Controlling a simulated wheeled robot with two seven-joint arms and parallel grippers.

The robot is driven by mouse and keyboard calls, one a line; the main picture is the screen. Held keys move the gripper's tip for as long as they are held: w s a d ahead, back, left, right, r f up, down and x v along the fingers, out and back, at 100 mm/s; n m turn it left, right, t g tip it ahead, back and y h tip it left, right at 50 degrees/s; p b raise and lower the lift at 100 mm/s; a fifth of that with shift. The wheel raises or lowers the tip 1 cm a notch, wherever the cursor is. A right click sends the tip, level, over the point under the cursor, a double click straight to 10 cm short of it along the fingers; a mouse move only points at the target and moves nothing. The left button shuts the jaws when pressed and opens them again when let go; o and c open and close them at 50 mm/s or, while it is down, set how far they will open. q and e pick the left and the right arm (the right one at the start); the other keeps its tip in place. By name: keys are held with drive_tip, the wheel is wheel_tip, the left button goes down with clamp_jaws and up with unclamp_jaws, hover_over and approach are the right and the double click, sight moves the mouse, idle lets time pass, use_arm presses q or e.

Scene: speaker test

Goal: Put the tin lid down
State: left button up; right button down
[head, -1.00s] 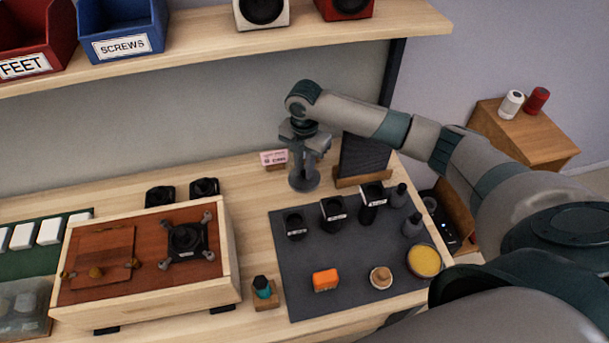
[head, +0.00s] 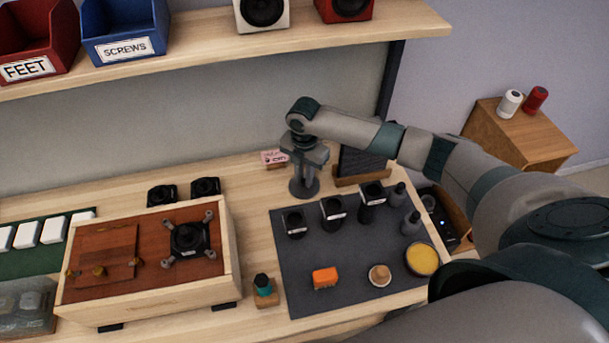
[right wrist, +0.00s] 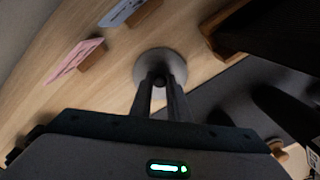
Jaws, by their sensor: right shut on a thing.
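The tin lid (head: 312,190) is a round grey disc at the back edge of the dark mat, below my right gripper (head: 304,176). In the right wrist view the lid (right wrist: 160,57) lies flat under the fingers, and my right gripper (right wrist: 160,84) is shut on its small middle knob. The lid is at or just above the wooden bench; I cannot tell if it touches. The open tin (head: 422,259) with yellow contents stands at the mat's right edge. My left gripper is not in view.
The dark mat (head: 345,255) holds several black labelled containers, dark bottles, an orange block (head: 325,277) and a round tan item (head: 380,275). A pink card (head: 274,158) and a dark board (head: 362,162) stand near the lid. A wooden box (head: 150,300) is left.

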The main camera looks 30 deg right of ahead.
sight(304, 180)
drive_tip(key=shift+f, duration=0.1)
drive_tip(key=c, duration=1.7)
unclamp_jaws()
drive_tip(key=shift+r+b, duration=1.45)
drive_tip(key=shift+r, duration=4.7)
drive_tip(key=shift+s+f, duration=0.1)
